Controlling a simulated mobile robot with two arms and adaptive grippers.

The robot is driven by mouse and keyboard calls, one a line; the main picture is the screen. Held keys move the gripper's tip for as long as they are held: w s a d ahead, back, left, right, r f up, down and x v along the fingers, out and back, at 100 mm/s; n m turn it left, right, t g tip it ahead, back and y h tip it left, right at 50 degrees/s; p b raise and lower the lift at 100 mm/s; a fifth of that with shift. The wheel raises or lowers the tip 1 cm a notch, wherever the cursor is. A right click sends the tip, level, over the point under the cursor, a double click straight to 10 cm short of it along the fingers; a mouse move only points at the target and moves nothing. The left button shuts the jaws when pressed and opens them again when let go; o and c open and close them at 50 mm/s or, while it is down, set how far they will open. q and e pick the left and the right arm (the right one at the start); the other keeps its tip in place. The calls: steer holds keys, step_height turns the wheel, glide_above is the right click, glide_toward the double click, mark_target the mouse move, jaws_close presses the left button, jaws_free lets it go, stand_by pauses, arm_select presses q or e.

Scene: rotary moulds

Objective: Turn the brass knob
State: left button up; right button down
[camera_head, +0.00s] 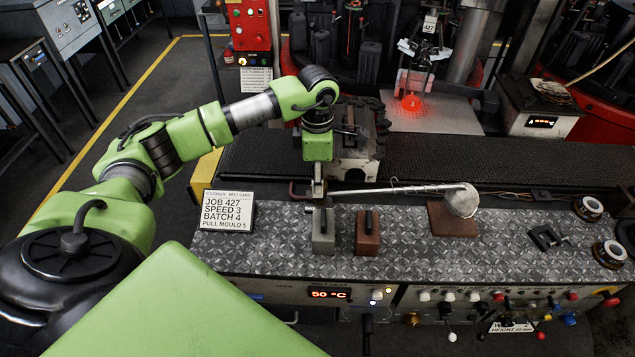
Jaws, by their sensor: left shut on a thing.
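The brass knob (412,318) appears as a small yellowish knob low on the front of the control panel, right of the temperature display. My left gripper (318,190) is above the back edge of the panel's top plate, well away from the knob. It appears shut on the handle of a metal ladle (400,189), near the handle's left end. The ladle reaches right, with its bowl at a brown pad (450,223); whether the bowl touches the pad is unclear. My right gripper is not in view.
A grey block (323,238) stands just below my left gripper, and a brown block (367,240) is beside it. A job sign (228,211) stands at the left. Several other coloured knobs and levers crowd the panel front. A red glowing piece (411,102) is at the back.

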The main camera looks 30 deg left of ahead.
arm_select(q)
steer(key=shift+n, duration=0.4)
steer(key=shift+r, duration=0.1)
steer(key=o, duration=1.1)
step_height(320, 180, up, 12)
steer(key=shift+s, duration=0.1)
stand_by(0.4)
